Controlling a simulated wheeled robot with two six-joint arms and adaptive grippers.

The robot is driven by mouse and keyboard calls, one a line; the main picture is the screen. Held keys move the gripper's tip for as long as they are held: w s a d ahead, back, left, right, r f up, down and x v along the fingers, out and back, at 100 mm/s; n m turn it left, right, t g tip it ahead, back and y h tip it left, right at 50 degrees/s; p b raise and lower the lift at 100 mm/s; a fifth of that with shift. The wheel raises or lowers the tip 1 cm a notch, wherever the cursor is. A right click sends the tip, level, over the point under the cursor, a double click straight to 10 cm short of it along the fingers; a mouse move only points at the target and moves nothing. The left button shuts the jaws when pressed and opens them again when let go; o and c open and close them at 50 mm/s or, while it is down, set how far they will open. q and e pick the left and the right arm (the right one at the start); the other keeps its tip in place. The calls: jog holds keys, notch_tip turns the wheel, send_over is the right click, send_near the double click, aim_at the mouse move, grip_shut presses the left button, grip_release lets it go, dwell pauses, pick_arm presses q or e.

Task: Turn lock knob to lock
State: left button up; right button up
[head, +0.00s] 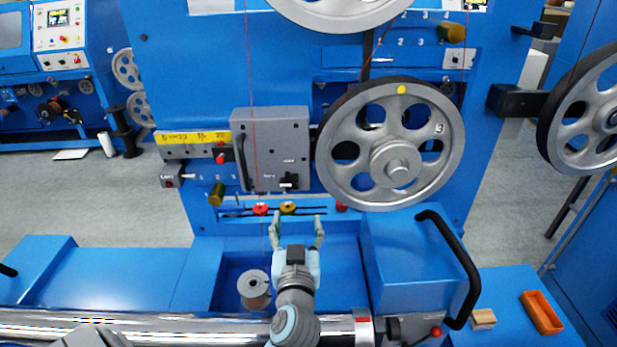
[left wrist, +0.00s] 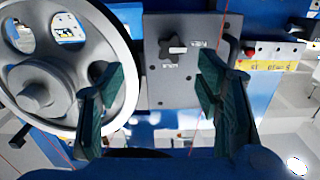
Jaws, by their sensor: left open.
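The lock knob is a small black star-shaped knob (head: 289,181) at the lower right of a grey box panel (head: 262,150) on the blue machine. In the left wrist view the knob (left wrist: 170,50) sits on the grey panel between my fingers, with small white labels around it, too small to read. My left gripper (head: 297,220) is open and empty, below the knob and pointing up toward it. Its green-grey fingers (left wrist: 160,78) are apart and do not touch the knob. My right gripper is not in view.
A large spoked pulley (head: 440,125) stands just right of the panel. A thin red wire (head: 252,90) runs down past the panel. Red and yellow guides (head: 261,208) lie below it. A spool (head: 254,289) and a box with a black handle (head: 450,260) flank my arm.

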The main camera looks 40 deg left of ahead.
aim_at(289, 186)
pick_arm(q)
jog(key=w+a, duration=0.1)
jog(key=a, duration=0.1)
jog(key=w+a+r, duration=0.1)
jog(key=w+a, duration=0.1)
jog(key=a, duration=0.1)
jog(key=w+a+r+p, duration=0.1)
jog(key=a, duration=0.1)
jog(key=shift+w+a+r, duration=0.1)
jog(key=shift+w+a, duration=0.1)
jog(key=shift+a, duration=0.15)
jog(key=w, duration=0.1)
jog(key=w+f, duration=0.1)
jog(key=w, duration=0.1)
jog(key=w+a, duration=0.1)
jog(key=w, duration=0.1)
jog(key=shift+f, duration=0.4)
jog(key=shift+s+r, duration=0.2)
jog(key=shift+s, duration=0.05)
jog(key=shift+s+r, duration=0.2)
jog(key=shift+s, duration=0.2)
jog(key=c, duration=0.5)
jog(key=shift+c, duration=1.4)
jog(key=shift+w, duration=0.1)
jog(key=c, duration=0.4)
jog(key=shift+f, duration=0.1)
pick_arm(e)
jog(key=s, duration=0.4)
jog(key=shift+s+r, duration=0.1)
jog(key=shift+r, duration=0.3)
